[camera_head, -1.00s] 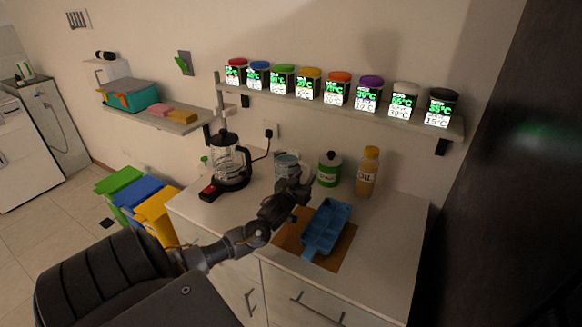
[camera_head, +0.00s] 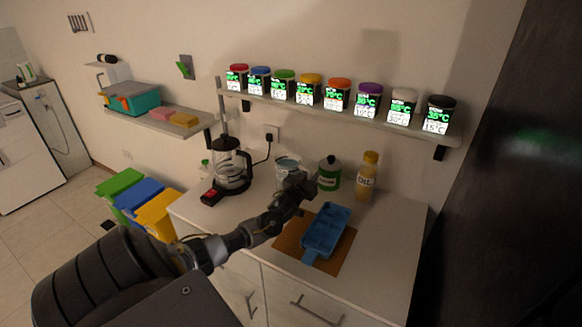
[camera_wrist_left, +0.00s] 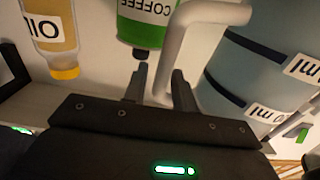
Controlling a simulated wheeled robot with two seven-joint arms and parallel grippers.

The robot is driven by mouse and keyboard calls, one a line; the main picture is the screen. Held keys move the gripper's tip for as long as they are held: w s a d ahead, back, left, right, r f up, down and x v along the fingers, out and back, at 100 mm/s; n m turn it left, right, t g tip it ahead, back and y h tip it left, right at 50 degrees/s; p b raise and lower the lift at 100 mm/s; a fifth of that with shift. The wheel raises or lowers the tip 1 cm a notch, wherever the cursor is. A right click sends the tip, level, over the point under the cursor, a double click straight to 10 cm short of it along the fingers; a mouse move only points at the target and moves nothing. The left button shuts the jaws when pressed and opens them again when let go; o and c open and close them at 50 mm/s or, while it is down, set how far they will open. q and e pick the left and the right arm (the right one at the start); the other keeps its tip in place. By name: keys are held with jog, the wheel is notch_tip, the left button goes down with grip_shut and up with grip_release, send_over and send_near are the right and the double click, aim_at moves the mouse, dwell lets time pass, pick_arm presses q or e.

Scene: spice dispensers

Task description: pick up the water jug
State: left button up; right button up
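The water jug (camera_head: 287,166) is a pale blue, see-through vessel on the counter, between the coffee maker and the coffee tin. In the left wrist view the jug (camera_wrist_left: 262,62) fills the right side, with dark bands and "ml" labels. Its pale handle (camera_wrist_left: 178,45) reaches down between my fingers. My left gripper (camera_wrist_left: 160,88) is open, one finger on each side of the handle, with gaps visible. In the head view the left gripper (camera_head: 302,184) is at the jug's right side and hides most of the handle. My right gripper is not in view.
The green coffee tin (camera_head: 329,174) and oil bottle (camera_head: 367,177) stand right of the jug. The coffee maker (camera_head: 231,166) stands left. A blue tray (camera_head: 325,232) lies on a brown board in front. A shelf (camera_head: 290,102) with several spice dispensers hangs above.

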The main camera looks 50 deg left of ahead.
pick_arm(q)
grip_shut()
dwell(1.1)
jog(key=shift+r, duration=0.15)
